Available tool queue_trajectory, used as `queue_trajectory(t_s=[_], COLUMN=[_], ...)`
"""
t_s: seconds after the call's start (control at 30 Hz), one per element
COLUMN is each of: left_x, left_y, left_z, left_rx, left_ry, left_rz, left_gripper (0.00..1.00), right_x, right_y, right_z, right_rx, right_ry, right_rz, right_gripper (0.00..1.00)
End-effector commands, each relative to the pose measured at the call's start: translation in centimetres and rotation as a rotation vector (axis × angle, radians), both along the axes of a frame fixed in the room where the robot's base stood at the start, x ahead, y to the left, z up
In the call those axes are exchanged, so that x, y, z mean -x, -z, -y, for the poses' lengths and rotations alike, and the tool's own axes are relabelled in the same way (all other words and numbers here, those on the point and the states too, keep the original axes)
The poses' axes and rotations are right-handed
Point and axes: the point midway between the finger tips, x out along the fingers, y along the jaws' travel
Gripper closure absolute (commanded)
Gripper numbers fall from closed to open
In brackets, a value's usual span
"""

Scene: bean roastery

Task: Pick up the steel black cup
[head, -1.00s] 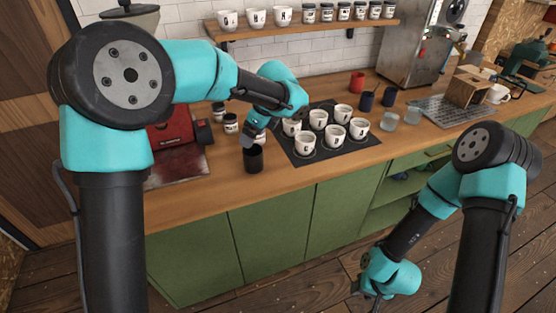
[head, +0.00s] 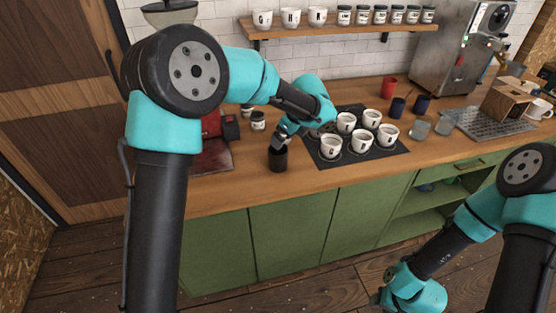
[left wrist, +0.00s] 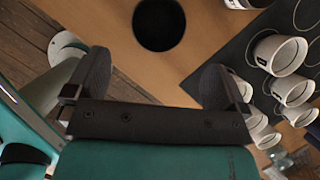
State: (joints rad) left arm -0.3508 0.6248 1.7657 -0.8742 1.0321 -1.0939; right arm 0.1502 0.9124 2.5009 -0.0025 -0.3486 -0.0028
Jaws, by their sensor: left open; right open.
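The black cup (head: 278,161) stands upright near the front edge of the wooden counter, left of the dark mat. In the left wrist view its round dark top (left wrist: 159,22) lies beyond the fingertips, between the lines of the two fingers. My left gripper (head: 284,140) is open just above and behind the cup in the head view. In the left wrist view the open jaws (left wrist: 155,75) have nothing between them. Whether a finger touches the cup cannot be told. My right gripper (head: 380,299) hangs low in front of the cabinets, open and away from the counter.
Several white lettered cups (head: 331,145) stand on the dark mat (head: 378,150) right of the black cup. Two dark blue cups (head: 397,107), a red cup (head: 389,88) and clear glasses (head: 419,127) stand further right. A jar (head: 258,121) and red machine (head: 212,125) are left.

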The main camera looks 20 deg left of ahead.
Motion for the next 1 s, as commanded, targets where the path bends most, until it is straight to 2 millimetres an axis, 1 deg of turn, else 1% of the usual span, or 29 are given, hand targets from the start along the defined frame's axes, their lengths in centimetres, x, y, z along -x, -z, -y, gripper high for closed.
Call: queue_trajectory(t_s=[0.03, 0.1, 0.2, 0.3, 0.43, 0.77, 0.87, 1.0], left_x=[-0.1, -0.3, -0.6, -0.8, -1.0, -1.0, -1.0, -1.1], left_y=[1.0, 2.1, 3.6, 4.7, 5.3, 5.5, 6.1, 7.9], left_z=[-0.4, -0.8, -1.3, -1.7, -2.0, -2.0, -2.2, -2.6], left_rx=[-0.002, -0.001, -0.001, -0.001, 0.001, 0.001, -0.001, -0.001], left_ry=[-0.002, -0.001, -0.002, 0.000, 0.000, 0.000, -0.001, 0.000], left_rz=[-0.004, -0.004, -0.004, -0.003, -0.001, -0.001, -0.003, -0.004], left_gripper=[0.00, 0.00, 0.00, 0.00, 0.00, 0.00, 0.00, 0.00], right_x=[0.0, 0.0, 0.0, 0.0, 0.0, 0.0, 0.0, 0.0], right_y=[0.0, 0.0, 0.0, 0.0, 0.0, 0.0, 0.0, 0.0], right_z=[0.0, 0.0, 0.0, 0.0, 0.0, 0.0, 0.0, 0.0], right_rx=[0.000, 0.000, 0.000, 0.000, 0.000, 0.000, 0.000, 0.000], right_ry=[0.000, 0.000, 0.000, 0.000, 0.000, 0.000, 0.000, 0.000], right_rz=[0.000, 0.000, 0.000, 0.000, 0.000, 0.000, 0.000, 0.000], right_gripper=[0.57, 0.57, 0.57, 0.57, 0.57, 0.57, 0.57, 0.57])
